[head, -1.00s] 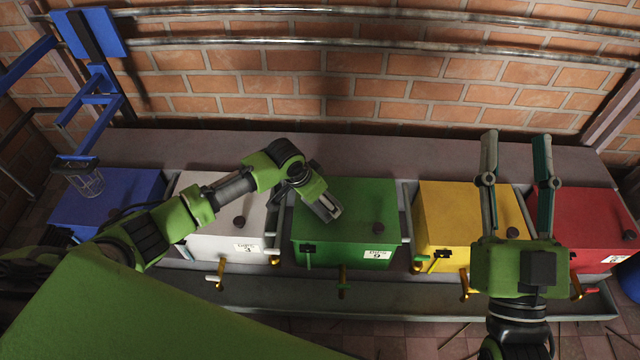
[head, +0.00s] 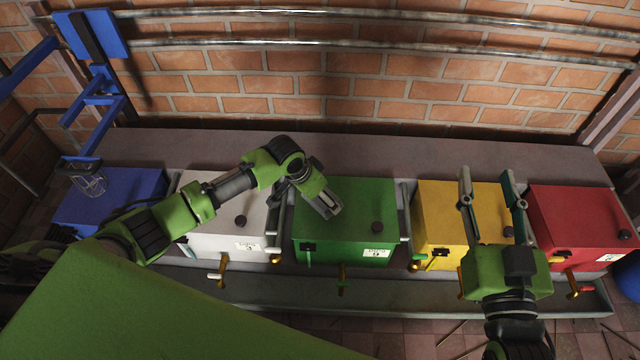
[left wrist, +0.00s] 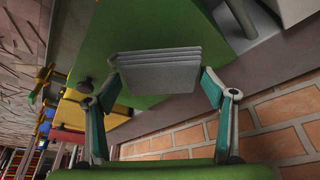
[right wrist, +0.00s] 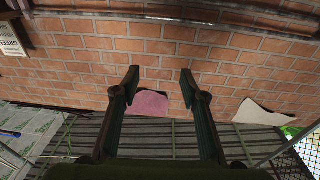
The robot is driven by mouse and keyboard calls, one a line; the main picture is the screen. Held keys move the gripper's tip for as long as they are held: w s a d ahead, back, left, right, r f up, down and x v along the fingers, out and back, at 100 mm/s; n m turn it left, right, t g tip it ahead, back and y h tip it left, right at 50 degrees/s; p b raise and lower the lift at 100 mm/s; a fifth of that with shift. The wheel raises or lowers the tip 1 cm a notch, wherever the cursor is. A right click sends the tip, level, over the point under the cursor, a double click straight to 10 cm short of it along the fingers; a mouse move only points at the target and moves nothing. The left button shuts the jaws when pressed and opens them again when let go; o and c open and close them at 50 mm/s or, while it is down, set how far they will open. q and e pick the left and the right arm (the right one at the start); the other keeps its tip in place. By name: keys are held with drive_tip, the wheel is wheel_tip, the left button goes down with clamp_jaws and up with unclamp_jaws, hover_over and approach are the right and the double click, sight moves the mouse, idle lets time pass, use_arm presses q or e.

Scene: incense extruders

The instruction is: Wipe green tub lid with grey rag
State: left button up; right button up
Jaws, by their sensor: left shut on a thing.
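The green tub (head: 345,225) stands mid-row, with its flat green lid (head: 350,195) on top. The lid also fills much of the left wrist view (left wrist: 130,35). The grey rag (left wrist: 160,72), a folded layered pad, sits between my left gripper's fingertips (left wrist: 160,82). In the head view my left gripper (head: 327,204) is over the lid's left part, and the rag is mostly hidden there. The rag looks to be at the lid's surface, but I cannot tell if it touches. My right gripper (head: 488,188) is open and empty, in front of the yellow tub.
A white tub (head: 210,215) and a blue tub (head: 105,195) stand left of the green one. A yellow tub (head: 440,205) and a red tub (head: 580,215) stand right. A dark knob (head: 376,227) is on the green lid. A brick wall (head: 350,80) rises behind.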

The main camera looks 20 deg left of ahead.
use_arm(q)
drive_tip(key=shift+r+p, duration=0.55)
drive_tip(key=shift+p, duration=0.05)
drive_tip(key=shift+r+p, duration=0.2)
drive_tip(key=shift+p, duration=0.1)
drive_tip(key=shift+r+p, duration=0.3)
use_arm(e)
drive_tip(key=shift+s+d+f+g+h, duration=0.8)
drive_tip(key=shift+f+g, duration=0.8)
drive_tip(key=shift+f, duration=1.4)
drive_tip(key=shift+s+d+f+g+h, duration=0.45)
drive_tip(key=shift+s+f+g, duration=0.9)
drive_tip(key=shift+f, duration=1.65)
use_arm(q)
drive_tip(key=shift+r, duration=0.2)
drive_tip(key=shift+r+p, duration=0.25)
drive_tip(key=shift+p, duration=0.35)
drive_tip(key=shift+r, duration=0.25)
drive_tip(key=shift+r+p, duration=0.2)
drive_tip(key=shift+p, duration=0.35)
use_arm(e)
drive_tip(key=s+d+f+g+h, duration=0.1)
drive_tip(key=s+d+f+g, duration=0.3)
drive_tip(key=s+f+g, duration=0.2)
drive_tip(key=shift+s+f+m+g, duration=0.4)
drive_tip(key=shift+s+f, duration=0.55)
drive_tip(key=shift+s, duration=1.15)
